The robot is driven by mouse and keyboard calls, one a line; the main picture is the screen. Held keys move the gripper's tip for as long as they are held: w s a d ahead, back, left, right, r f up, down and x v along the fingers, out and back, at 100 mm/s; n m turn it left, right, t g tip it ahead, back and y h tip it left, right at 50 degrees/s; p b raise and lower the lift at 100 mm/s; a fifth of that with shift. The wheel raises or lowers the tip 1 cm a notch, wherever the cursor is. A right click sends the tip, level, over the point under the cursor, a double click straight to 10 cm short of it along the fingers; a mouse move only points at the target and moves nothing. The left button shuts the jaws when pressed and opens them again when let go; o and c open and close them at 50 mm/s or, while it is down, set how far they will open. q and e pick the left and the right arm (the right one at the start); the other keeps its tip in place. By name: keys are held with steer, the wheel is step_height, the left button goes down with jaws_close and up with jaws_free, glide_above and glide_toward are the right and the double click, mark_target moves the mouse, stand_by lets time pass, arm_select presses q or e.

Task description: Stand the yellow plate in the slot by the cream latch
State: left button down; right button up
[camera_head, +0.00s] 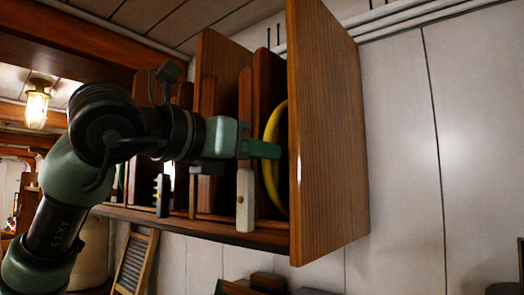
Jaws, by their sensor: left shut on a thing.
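The yellow plate (269,180) stands on edge, upright, in the rightmost slot of the wooden wall rack, between a divider and the big right end panel. Only its curved left rim shows; the panel hides the rest. The cream latch (245,200) hangs upright at the rack's front edge, just left of and below the plate. My left gripper (264,149) reaches in from the left, its green fingers shut on the plate's rim at mid height. I cannot tell whether the plate touches the slot floor. My right gripper is not in view.
The rack's right end panel (327,130) stands close beside the plate. A dark latch with pale marks (162,196) hangs farther left on the front rail (205,223). Wooden dividers (211,75) stand behind my arm. A lit lamp (37,106) hangs at far left.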

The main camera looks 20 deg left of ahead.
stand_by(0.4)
arm_select(q)
steer(key=c, duration=1.5)
jaws_free()
steer(key=shift+o, duration=0.2)
steer(key=shift+s+d+r, duration=0.1)
steer(key=shift+d, duration=0.05)
steer(key=shift+o, duration=1.1)
steer(key=shift+s, duration=0.2)
